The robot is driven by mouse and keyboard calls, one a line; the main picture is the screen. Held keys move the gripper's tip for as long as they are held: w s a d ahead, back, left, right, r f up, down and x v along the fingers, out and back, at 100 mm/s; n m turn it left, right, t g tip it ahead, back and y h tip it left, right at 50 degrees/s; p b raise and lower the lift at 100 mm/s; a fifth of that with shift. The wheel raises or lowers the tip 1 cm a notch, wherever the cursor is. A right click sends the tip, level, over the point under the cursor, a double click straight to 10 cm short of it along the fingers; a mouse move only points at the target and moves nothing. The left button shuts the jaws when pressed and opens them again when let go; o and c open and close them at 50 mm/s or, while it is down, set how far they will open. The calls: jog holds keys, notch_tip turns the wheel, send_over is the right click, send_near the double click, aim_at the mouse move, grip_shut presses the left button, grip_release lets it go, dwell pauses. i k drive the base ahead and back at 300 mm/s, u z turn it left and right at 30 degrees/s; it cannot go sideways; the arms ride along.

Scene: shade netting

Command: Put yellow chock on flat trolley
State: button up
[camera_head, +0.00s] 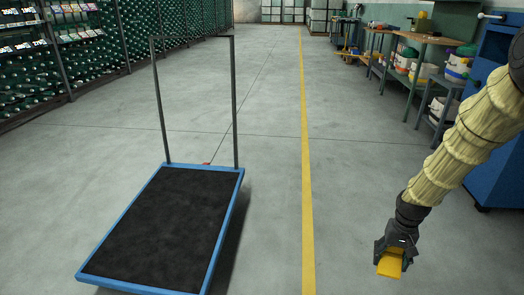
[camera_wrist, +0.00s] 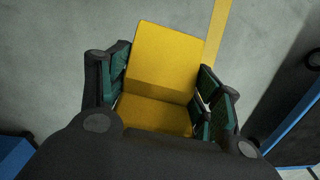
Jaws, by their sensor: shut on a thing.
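The yellow chock (camera_head: 389,263) is held in my gripper (camera_head: 396,252) at the right of the head view, above the grey floor. In the wrist view the chock (camera_wrist: 165,65) sits between the two green-padded fingers of my gripper (camera_wrist: 160,100), which are shut on its sides. Its lower part is partly hidden by the gripper body. The flat trolley (camera_head: 238,190) has a black deck, a blue rim and a dark upright handle frame at its far end. It stands at the left of the head view, apart from my gripper, and its deck is empty.
A yellow floor line (camera_head: 305,130) runs between the trolley and my gripper. A blue cabinet (camera_head: 488,140) stands at the right, near my arm. Workbenches (camera_head: 425,38) with tubs line the right wall. Racks (camera_head: 60,75) stand at the back left. The floor between is clear.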

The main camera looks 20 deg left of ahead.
aim_at(186, 216)
jog(key=u, duration=0.85)
jog(key=i, duration=0.9)
jog(key=u, duration=0.9)
jog(key=i, duration=0.3)
jog(key=u, duration=0.2)
